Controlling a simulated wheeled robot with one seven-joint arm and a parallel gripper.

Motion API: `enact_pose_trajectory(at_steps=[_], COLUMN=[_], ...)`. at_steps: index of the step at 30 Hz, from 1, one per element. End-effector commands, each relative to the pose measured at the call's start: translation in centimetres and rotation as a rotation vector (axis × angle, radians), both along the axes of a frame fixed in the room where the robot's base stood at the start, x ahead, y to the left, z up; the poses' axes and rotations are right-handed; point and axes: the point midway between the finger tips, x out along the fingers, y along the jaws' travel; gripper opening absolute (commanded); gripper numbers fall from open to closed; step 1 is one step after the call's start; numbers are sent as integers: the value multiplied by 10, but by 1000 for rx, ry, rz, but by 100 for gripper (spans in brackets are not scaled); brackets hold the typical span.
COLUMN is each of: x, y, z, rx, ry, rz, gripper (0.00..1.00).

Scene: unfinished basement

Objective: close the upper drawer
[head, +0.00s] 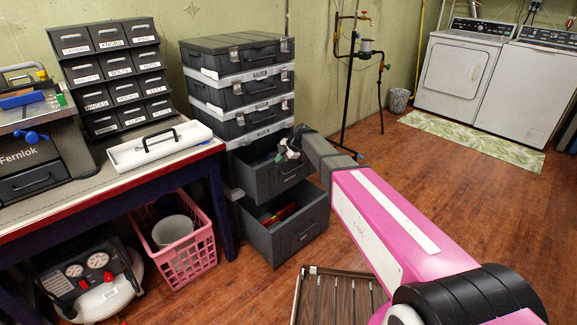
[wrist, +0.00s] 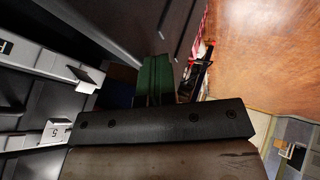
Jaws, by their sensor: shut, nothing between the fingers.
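A dark grey upper drawer (head: 288,178) sticks out of a low cabinet under the stacked cases. A second, lower drawer (head: 300,235) below it is also pulled out, further than the upper one. My gripper (head: 283,152) is at the upper drawer's opening, above its front edge, with the arm reaching in from the right. I cannot tell whether it touches the drawer. In the wrist view my gripper's green fingers (wrist: 153,80) are together with nothing between them, and dark grey panels lie close on their left.
The lower drawer holds red and dark items. A workbench (head: 115,175) with a label-drawer rack (head: 115,75) stands left, a pink crate (head: 190,255) beneath it. A slatted wooden item (head: 335,300) lies on the floor in front. The floor toward the washers (head: 455,75) is mostly open.

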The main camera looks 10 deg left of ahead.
Motion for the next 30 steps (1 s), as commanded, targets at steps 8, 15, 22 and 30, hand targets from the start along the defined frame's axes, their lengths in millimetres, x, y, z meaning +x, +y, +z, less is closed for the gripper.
enact_pose_trajectory(at_steps=[8, 15, 22, 30], x=[52, 80, 95, 99], y=[63, 101, 120, 126], z=[-1, -1, 0, 0], rx=[1, 0, -1, 0], ry=[0, 0, -1, 0], rz=[1, 0, 0, 0], gripper=[0, 0, 0, 0])
